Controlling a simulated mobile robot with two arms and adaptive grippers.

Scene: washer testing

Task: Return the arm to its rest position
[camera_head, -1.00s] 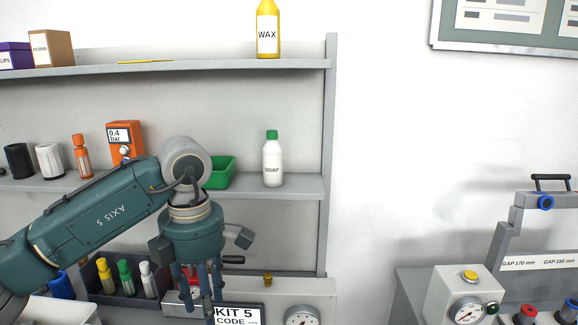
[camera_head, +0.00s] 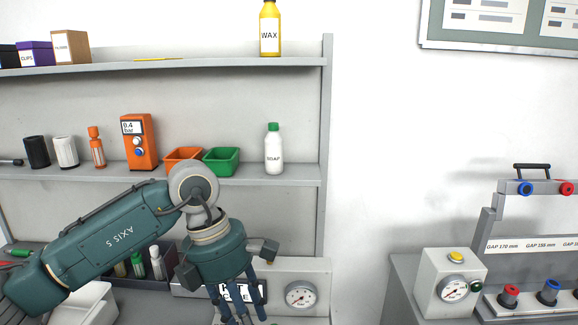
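My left arm (camera_head: 110,242), marked AXIS 5, comes in from the lower left and bends down at its wrist. My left gripper (camera_head: 238,308) hangs below it with its dark blue fingers pointing down and apart, and nothing shows between them. It is in front of the bench below the shelves and covers part of a KIT 5 code label (camera_head: 233,293). The fingertips are close to the bottom edge of the view. My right gripper is not in view.
The middle shelf (camera_head: 290,172) holds a soap bottle (camera_head: 273,150), a green bin (camera_head: 222,161), an orange bin (camera_head: 184,160) and an orange gauge box (camera_head: 139,143). A gauge (camera_head: 301,296) sits right of my gripper. A test station (camera_head: 450,282) stands at the right.

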